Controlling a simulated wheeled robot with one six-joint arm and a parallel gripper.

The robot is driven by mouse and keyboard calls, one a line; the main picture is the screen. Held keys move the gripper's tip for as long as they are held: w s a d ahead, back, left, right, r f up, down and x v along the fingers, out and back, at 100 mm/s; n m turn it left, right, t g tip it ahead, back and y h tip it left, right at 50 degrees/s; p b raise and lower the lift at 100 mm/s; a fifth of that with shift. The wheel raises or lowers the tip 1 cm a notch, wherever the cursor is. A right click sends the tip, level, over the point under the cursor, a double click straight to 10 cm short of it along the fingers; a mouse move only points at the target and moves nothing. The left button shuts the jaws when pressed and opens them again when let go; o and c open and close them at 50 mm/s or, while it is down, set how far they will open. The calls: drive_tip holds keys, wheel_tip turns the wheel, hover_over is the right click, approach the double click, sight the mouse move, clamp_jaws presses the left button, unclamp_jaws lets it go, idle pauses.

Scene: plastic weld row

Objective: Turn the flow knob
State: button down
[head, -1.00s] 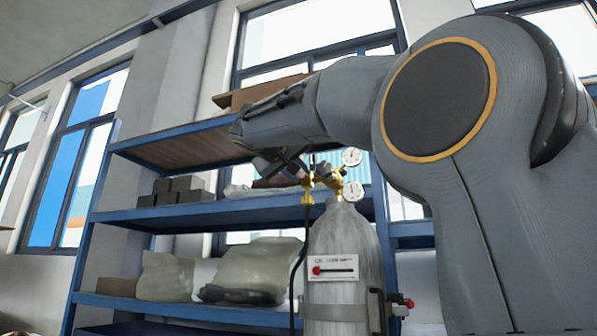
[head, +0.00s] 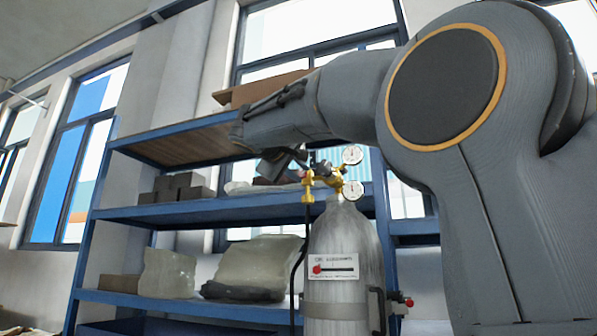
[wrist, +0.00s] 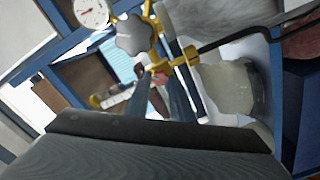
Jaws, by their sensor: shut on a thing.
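A brass regulator (head: 325,177) with two round gauges sits on top of a grey gas cylinder (head: 340,240). In the wrist view the brass body (wrist: 187,60) and a dark grey star-shaped knob (wrist: 133,35) show at the upper middle. The small flow knob (wrist: 160,74) looks reddish and lies between my fingertips, mostly hidden by them. My gripper (wrist: 162,80) is shut on it. In the head view my gripper (head: 300,164) reaches the regulator's left side from above, and the knob is too small there to make out clearly.
A gauge (wrist: 91,11) is close beside the star-shaped knob. A black hose (head: 297,255) hangs down left of the cylinder. Blue shelves (head: 215,214) with grey blocks (head: 178,188) and wrapped bundles (head: 168,273) stand behind.

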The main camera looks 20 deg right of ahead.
drive_tip(key=c, duration=1.6)
unclamp_jaws()
drive_tip(key=shift+o, duration=0.2)
drive_tip(key=v, duration=0.7)
drive_tip(key=shift+s+a, duration=0.3)
drive_tip(key=shift+a, duration=0.05)
